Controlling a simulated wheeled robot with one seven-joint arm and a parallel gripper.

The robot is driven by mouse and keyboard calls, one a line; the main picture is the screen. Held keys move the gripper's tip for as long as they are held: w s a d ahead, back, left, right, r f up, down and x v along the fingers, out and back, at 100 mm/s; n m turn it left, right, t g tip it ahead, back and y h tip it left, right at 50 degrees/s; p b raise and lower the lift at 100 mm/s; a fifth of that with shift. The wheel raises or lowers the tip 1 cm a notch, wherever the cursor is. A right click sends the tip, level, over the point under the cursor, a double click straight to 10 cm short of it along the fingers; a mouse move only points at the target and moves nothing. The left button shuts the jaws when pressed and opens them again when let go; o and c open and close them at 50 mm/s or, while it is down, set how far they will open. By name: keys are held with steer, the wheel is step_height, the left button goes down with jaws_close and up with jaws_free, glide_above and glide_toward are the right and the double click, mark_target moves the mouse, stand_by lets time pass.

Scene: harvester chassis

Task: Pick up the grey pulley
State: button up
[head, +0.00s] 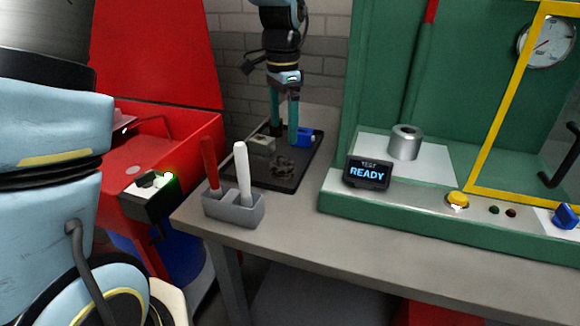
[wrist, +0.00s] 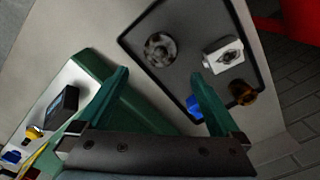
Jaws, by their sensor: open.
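A dark grey, round, toothed-looking part, which looks like the grey pulley (head: 283,168), lies on the black tray (head: 262,181) on the bench. It shows in the wrist view as a round part with a hub (wrist: 160,48), near one end of the tray (wrist: 137,52). My gripper (head: 285,135) points down over the tray with its two green fingers apart and nothing between them. In the wrist view the pulley lies beyond the fingertips (wrist: 160,75), apart from both fingers.
The tray also holds a grey bearing-like block (wrist: 222,55), a blue part (wrist: 193,107) close by one finger, and a bronze part (wrist: 241,93). A grey holder (head: 232,209) with red and white handles stands in front. The green test stand (head: 440,212) is at right, bearing a metal cylinder (head: 405,144).

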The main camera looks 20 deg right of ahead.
mark_target(282, 158)
step_height(282, 158, down, 4)
steer(key=shift+f+p, duration=0.15)
steer(key=shift+p, duration=0.2)
steer(key=shift+a+f+p, duration=0.15)
steer(key=shift+f+p, duration=0.4)
steer(key=shift+f, duration=0.8)
steer(key=shift+a+f+p, duration=0.1)
steer(key=shift+f+p, duration=0.45)
steer(key=shift+f, duration=0.8)
steer(key=shift+c, duration=0.4)
steer(key=shift+r, duration=0.1)
jaws_close()
